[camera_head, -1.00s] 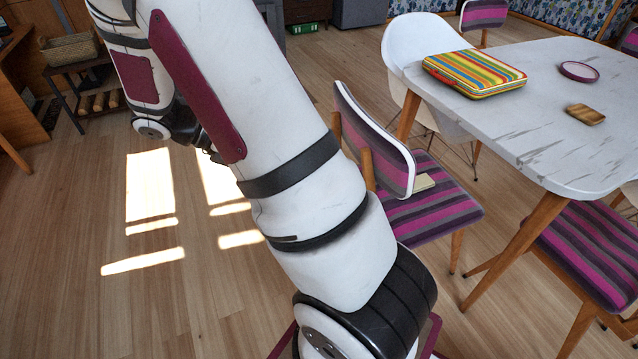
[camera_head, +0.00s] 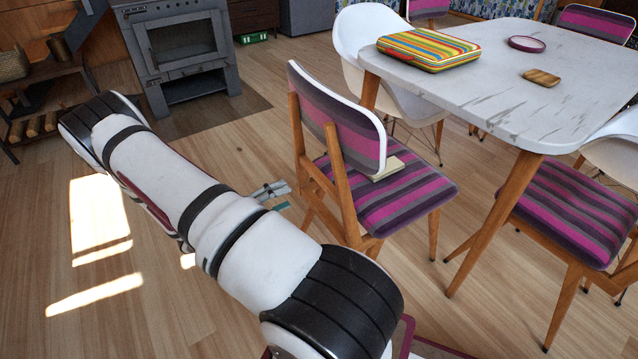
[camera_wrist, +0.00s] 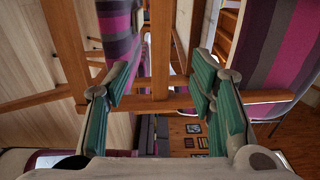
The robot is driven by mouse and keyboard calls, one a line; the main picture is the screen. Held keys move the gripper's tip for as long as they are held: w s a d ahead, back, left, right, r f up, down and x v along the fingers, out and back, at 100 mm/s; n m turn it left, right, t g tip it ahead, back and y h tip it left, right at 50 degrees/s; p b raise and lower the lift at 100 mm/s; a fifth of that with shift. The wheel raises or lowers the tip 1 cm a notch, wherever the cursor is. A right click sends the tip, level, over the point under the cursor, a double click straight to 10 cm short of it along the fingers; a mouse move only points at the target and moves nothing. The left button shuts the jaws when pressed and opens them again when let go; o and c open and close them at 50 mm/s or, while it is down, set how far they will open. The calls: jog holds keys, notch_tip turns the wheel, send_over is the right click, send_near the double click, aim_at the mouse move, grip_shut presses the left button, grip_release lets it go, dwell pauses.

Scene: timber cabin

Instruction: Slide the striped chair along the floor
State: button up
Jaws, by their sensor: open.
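The nearest striped chair (camera_head: 390,197) stands upright on the floor left of the table. It has purple, magenta and grey stripes, wooden legs and a white-shelled backrest (camera_head: 345,118). My gripper (camera_head: 275,192) is just left of its rear leg, partly hidden behind my arm. In the wrist view my green-padded fingers (camera_wrist: 162,85) are spread apart. Wooden chair parts (camera_wrist: 159,50) show between and beyond them, and striped surfaces show at right (camera_wrist: 275,50) and upper left (camera_wrist: 120,38). I cannot tell whether the fingers touch the chair.
A pale flat object (camera_head: 388,168) lies on the chair's seat. The marble-topped table (camera_head: 480,100) carries a striped case (camera_head: 428,48). Another striped chair (camera_head: 570,215) is at right, and a white chair (camera_head: 362,40) behind. A stove (camera_head: 180,50) stands at back left. Floor (camera_head: 130,230) at left is clear.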

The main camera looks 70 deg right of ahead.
aim_at(319, 182)
jog(key=p+x, duration=0.1)
jog(key=x, duration=1.2)
jog(key=shift+s+d, duration=0.1)
jog(key=shift+d, duration=0.15)
jog(key=shift+c, duration=0.6)
jog(key=shift+f, duration=0.1)
grip_shut()
